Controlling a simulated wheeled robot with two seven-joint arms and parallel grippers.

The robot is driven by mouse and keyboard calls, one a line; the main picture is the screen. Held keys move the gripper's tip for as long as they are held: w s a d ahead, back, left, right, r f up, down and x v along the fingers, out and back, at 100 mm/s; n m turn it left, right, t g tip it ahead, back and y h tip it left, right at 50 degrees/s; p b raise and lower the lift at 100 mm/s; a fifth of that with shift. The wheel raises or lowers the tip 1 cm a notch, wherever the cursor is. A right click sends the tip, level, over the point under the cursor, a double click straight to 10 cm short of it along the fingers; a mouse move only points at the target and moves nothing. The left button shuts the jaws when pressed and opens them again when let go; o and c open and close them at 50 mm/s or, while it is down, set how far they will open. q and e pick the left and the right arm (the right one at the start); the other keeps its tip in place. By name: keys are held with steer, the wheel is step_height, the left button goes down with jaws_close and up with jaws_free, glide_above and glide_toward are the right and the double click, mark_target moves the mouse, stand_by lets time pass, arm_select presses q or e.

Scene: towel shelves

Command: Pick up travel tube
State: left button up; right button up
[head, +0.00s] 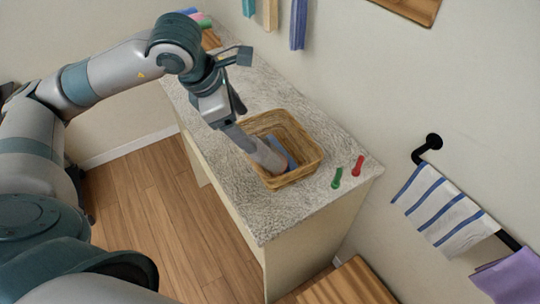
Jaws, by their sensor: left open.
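My left gripper (246,129) is open above the left side of a wicker basket (313,158) on the speckled counter, pointing down into it. A pale grey, rounded, elongated thing (268,158) shows just below one finger, inside the basket; I cannot tell whether it touches the finger. A blue thing (284,150) lies beside it in the basket. A small green tube-like item (337,178) and a red one (358,166) are on the counter right of the basket, apart from the gripper. I cannot tell for certain which is the travel tube. My right gripper is not in view.
The counter (283,214) is bare in front of the basket. A wall rail with a striped towel (443,209) and a purple towel (510,276) is at the right. Towels (299,22) hang on the back wall. A wooden surface (345,286) is at the bottom.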

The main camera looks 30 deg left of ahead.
mark_target(253, 136)
arm_select(q)
steer(key=p+x, duration=0.2)
steer(key=x, duration=0.6)
steer(key=shift+f+p, duration=0.1)
steer(key=shift+p, duration=0.25)
steer(key=shift+w+d+f, duration=0.1)
steer(key=shift+w+f, duration=0.1)
steer(key=shift+f, duration=0.2)
steer(key=shift+w+d+f+p, duration=0.1)
steer(key=shift+d+f+p, duration=0.1)
steer(key=shift+f+p, duration=0.3)
steer(key=p+x, duration=0.2)
steer(key=x, duration=0.1)
steer(key=shift+d+f, duration=0.15)
steer(key=shift+f, duration=0.05)
steer(key=shift+w+f, duration=0.2)
steer(key=shift+f, duration=0.15)
steer(key=shift+c, duration=0.4)
steer(key=c, duration=1.1)
